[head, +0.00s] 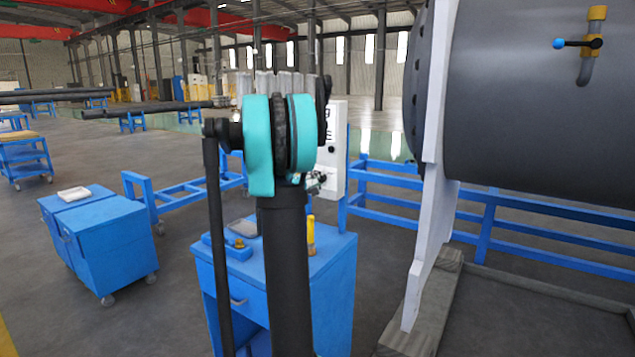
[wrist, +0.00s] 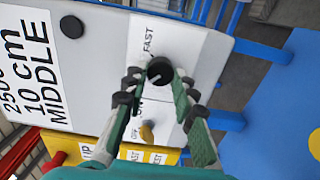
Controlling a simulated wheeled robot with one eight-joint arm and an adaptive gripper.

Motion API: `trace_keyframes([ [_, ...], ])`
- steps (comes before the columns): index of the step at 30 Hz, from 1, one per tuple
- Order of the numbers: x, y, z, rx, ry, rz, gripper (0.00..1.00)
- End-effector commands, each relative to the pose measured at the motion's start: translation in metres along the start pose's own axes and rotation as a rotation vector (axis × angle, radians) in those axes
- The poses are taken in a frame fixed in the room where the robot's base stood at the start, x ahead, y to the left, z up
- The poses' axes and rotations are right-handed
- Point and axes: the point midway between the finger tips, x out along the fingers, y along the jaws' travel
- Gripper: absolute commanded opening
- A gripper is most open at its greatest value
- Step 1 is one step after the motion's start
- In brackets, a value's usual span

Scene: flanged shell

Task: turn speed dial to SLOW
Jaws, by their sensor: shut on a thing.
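The speed dial (wrist: 160,70) is a round black knob on a white label of the control panel in the wrist view. The word FAST is readable above it; a label below it is mostly hidden by a finger. My gripper (wrist: 159,82) has its two fingers on either side of the dial, shut on it. A short pale mark shows on the dial, too small to read surely. In the head view the white control box (head: 333,150) stands behind my arm, with my gripper (head: 316,182) at its front; the dial is hidden there.
A blue cabinet (head: 335,280) stands below my arm. The large flanged shell (head: 540,110) is at right. Blue railing (head: 400,180) runs behind.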

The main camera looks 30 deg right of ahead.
Motion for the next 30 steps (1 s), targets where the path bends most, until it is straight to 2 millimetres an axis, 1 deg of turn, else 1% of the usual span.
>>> trace_keyframes([
  [15, -0.0008, -0.0008, -0.0003, -0.017, 0.001, -0.001, 0.00],
  [16, -0.0008, -0.0009, -0.0003, -0.017, 0.001, -0.001, 0.29],
  [20, -0.0006, -0.0007, -0.0003, -0.017, 0.001, -0.001, 0.45],
  [21, -0.0005, -0.0006, -0.0002, -0.017, 0.001, -0.001, 0.47],
  [30, -0.0019, -0.0003, -0.0002, -0.017, 0.001, 0.000, 0.47],
])
